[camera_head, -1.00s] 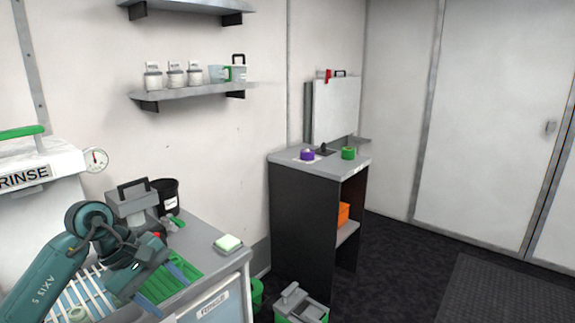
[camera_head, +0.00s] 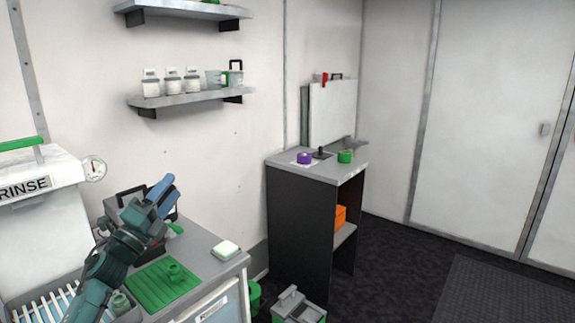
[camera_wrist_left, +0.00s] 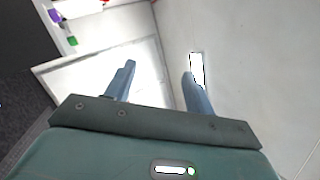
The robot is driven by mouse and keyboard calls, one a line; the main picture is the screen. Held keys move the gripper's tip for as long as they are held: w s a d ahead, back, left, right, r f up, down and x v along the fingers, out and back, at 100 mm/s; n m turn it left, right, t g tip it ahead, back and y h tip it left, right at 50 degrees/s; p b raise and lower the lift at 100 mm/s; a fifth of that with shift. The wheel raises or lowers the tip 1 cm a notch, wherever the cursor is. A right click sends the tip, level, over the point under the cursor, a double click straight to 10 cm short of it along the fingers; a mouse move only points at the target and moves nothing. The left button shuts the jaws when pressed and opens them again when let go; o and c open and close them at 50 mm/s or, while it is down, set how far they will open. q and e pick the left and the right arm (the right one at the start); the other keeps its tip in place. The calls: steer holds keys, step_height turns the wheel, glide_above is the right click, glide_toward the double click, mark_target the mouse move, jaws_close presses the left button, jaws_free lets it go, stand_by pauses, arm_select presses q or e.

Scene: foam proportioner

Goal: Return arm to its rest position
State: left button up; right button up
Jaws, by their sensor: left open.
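My left gripper (camera_head: 163,190) is raised above the left bench in the head view, its blue fingers pointing up and to the right. In the left wrist view its two fingers (camera_wrist_left: 158,80) are spread apart with nothing between them. My left arm comes in from the lower left and hides part of the bench. My right gripper is not in view.
A green mat (camera_head: 150,290) with a small green part lies on the bench below my arm. A dark grey box with a handle stands behind the gripper. Shelf jars (camera_head: 172,84) are above.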

arm_select(q)
steer(key=w+a+f+n+y, duration=0.35)
steer(key=a+n+y, duration=0.6)
steer(key=n, duration=0.85)
step_height(320, 180, down, 9)
steer(key=n+g+y, duration=0.3)
steer(key=n+g, duration=0.1)
steer(key=n, duration=0.3)
steer(key=s+d+f+m+g+h, duration=0.1)
steer(key=s+d+f+g+h, duration=0.1)
steer(key=s+d+f, duration=0.65)
steer(key=s+d+f+g+h, duration=0.2)
steer(key=s+d+f, duration=0.3)
steer(key=s+f, duration=0.6)
steer(key=s+d+f+g+h, duration=0.1)
steer(key=s+d, duration=0.3)
steer(key=s, duration=0.6)
steer(key=s+d+f+g, duration=0.1)
steer(key=s+d+f, duration=0.2)
steer(key=s, duration=0.6)
steer(key=shift+s+d+n+h, duration=0.3)
steer(key=shift+s+d+h, duration=0.05)
steer(key=shift+s, duration=0.05)
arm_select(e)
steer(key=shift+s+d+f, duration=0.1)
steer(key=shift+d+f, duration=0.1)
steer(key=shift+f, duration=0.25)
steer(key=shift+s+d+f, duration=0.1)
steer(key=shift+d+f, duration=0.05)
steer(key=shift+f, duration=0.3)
